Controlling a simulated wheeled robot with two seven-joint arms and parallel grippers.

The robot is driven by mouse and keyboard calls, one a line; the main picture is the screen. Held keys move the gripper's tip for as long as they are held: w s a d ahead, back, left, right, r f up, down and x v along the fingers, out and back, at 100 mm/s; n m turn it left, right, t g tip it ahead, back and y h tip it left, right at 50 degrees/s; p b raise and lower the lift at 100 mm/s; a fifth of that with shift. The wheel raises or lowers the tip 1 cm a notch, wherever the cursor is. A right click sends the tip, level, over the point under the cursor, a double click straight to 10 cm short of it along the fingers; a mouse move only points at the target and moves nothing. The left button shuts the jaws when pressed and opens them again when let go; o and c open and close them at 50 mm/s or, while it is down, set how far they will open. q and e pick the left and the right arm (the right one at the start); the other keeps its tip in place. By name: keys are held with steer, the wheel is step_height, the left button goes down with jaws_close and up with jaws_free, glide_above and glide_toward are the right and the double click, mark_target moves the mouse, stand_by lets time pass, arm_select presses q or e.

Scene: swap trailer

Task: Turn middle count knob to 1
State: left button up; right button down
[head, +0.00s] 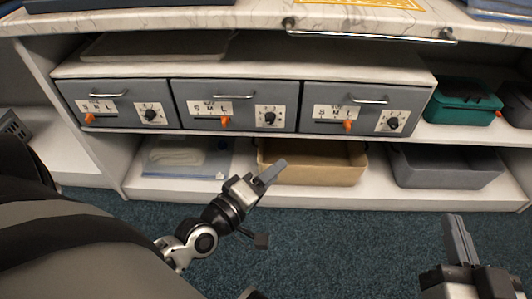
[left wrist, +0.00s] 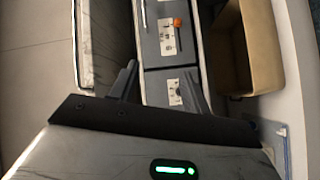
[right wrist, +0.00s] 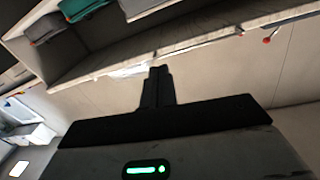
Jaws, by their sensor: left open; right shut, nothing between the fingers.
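The middle drawer (head: 235,104) is grey, with a handle, an orange size slider (head: 225,121) and a white dial plate bearing the black middle count knob (head: 269,118). The knob's setting is too small to read. My left gripper (head: 268,175) is below and in front of it, apart from it, near the brown bin. In the left wrist view its open fingers (left wrist: 160,85) frame a drawer front with a black knob (left wrist: 175,92); nothing is held. My right gripper (head: 458,238) is at the lower right, shut and empty; its closed fingers show in the right wrist view (right wrist: 158,85).
Similar drawers stand to the left (head: 114,104) and right (head: 353,108). Below are a brown bin (head: 310,177), a grey bin (head: 444,180) and a clear bag (head: 185,170). A green box (head: 462,112) sits at right. The countertop (head: 190,18) overhangs the drawers.

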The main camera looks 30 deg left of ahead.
arm_select(q)
steer(key=w+a+f+n+t+y+b, duration=0.2)
steer(key=a+f+n+y+b, duration=0.4)
steer(key=a+f+n+b, duration=0.4)
steer(key=n, duration=0.2)
glide_toward(269, 122)
steer(key=x, duration=0.7)
steer(key=shift+w+p, duration=0.2)
steer(key=shift+p, duration=0.1)
steer(key=shift+w+a, duration=0.1)
steer(key=shift+w, duration=0.35)
arm_select(e)
steer(key=y, duration=0.1)
steer(key=s+a+n+t+y, duration=0.1)
steer(key=a+n+t+y, duration=0.1)
steer(key=y, duration=0.1)
steer(key=shift+s+f, duration=0.3)
steer(key=shift+f, duration=0.05)
arm_select(q)
steer(key=c, duration=1)
